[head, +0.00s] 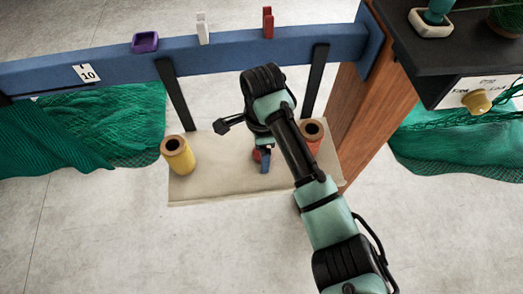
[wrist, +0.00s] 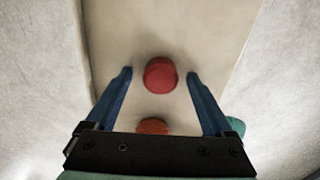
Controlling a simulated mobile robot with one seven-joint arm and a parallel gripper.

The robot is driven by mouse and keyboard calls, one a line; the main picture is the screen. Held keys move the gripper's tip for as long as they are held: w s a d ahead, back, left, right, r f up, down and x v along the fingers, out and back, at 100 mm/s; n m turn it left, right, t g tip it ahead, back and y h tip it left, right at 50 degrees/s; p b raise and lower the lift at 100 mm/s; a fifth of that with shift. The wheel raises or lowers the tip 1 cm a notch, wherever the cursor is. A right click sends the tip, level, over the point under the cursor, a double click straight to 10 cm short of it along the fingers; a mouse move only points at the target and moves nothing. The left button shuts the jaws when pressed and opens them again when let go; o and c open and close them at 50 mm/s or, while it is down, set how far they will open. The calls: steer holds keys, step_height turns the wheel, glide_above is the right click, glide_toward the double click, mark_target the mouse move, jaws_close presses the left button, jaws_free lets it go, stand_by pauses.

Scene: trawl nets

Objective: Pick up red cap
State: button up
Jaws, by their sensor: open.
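The red cap (wrist: 160,74) is a round red piece on the beige mat. In the wrist view it shows between the fingertips of my gripper (wrist: 159,75), with clear space on both sides. My gripper is open, its two blue fingers apart and pointing down toward the mat. In the head view my gripper (head: 264,162) is over the middle of the mat, and a bit of red (head: 257,155) shows beside its fingers. My arm hides most of that spot. I cannot tell the exact height of the fingertips above the cap.
An orange-red round thing (wrist: 153,126) is partly hidden by my gripper's body. On the beige mat (head: 210,185), a yellow spool (head: 178,155) stands left and an orange-red spool (head: 312,136) right. A blue beam (head: 110,62) crosses behind; a wooden post (head: 352,105) stands right.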

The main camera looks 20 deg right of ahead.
jaws_close()
stand_by(0.4)
